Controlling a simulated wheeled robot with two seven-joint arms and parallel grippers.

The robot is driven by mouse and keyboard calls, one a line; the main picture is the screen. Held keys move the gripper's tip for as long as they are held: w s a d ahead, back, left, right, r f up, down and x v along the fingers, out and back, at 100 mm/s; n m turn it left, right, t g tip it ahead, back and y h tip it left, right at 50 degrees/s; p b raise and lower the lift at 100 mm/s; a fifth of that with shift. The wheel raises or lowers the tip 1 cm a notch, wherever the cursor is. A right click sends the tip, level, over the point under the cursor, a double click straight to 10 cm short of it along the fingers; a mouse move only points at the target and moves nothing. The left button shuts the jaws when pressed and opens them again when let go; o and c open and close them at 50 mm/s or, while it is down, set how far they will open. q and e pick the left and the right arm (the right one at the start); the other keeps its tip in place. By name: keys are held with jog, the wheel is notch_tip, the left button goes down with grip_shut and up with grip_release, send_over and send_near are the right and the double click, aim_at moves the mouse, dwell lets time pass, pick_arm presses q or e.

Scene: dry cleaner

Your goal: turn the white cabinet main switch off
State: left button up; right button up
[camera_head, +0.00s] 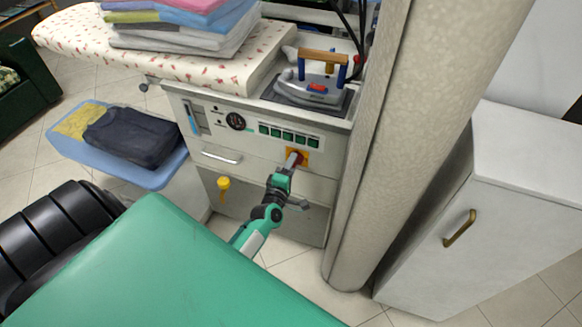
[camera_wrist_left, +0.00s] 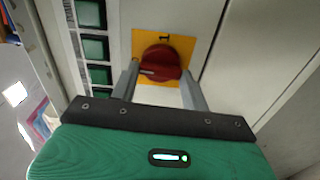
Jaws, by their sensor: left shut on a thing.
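The white cabinet (camera_head: 258,159) stands under the ironing board. Its main switch (camera_head: 293,158) is a red rotary knob on a yellow plate (camera_head: 304,156) at the right of the front panel. In the left wrist view the red knob (camera_wrist_left: 160,62) sits between the two fingers of my left gripper (camera_wrist_left: 160,84), with a "1" mark on the yellow plate above it. The knob's pale pointer line lies toward the left. My left gripper (camera_head: 289,166) is shut on the knob, and the arm reaches up from below in the head view. My right gripper is not in view.
An iron (camera_head: 318,88) rests on top. A beige column (camera_head: 385,130) stands close on the right, beside a white cupboard (camera_head: 500,190).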

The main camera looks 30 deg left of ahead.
pick_arm(q)
jog(key=shift+n, duration=0.3)
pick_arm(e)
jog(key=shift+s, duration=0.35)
pick_arm(q)
jog(key=o, duration=0.8)
jog(key=shift+o, duration=0.9)
jog(key=v, duration=1.4)
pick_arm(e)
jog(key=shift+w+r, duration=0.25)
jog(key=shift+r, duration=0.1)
pick_arm(q)
jog(key=shift+w+a+f, duration=0.1)
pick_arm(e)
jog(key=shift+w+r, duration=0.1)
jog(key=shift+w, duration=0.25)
